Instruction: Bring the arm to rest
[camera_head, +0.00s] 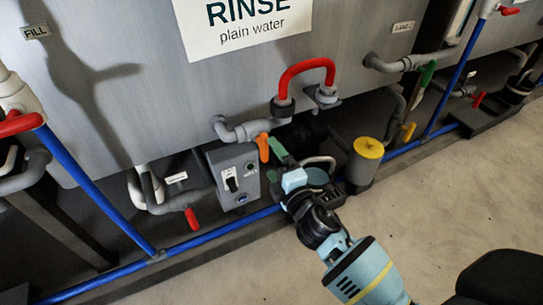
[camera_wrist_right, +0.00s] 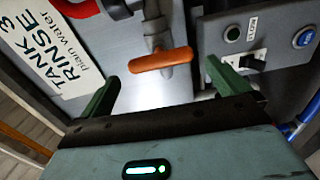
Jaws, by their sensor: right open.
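My right arm (camera_head: 350,262) reaches in from the lower right of the head view toward the front of the rinse tank. Its gripper (camera_head: 280,155) is close to an orange valve handle (camera_head: 263,147) under the tank. In the right wrist view the two green fingers of the gripper (camera_wrist_right: 165,88) stand wide apart with nothing between them. The orange handle (camera_wrist_right: 161,59) shows beyond the fingertips, apart from them as far as I can tell. My left gripper is not in view.
A grey control box (camera_head: 236,178) stands left of the gripper, a yellow-capped cylinder (camera_head: 368,148) to its right. A red pipe loop (camera_head: 305,68) is above. A blue pipe (camera_head: 195,240) runs low along the tank. The floor (camera_head: 450,200) at right is clear.

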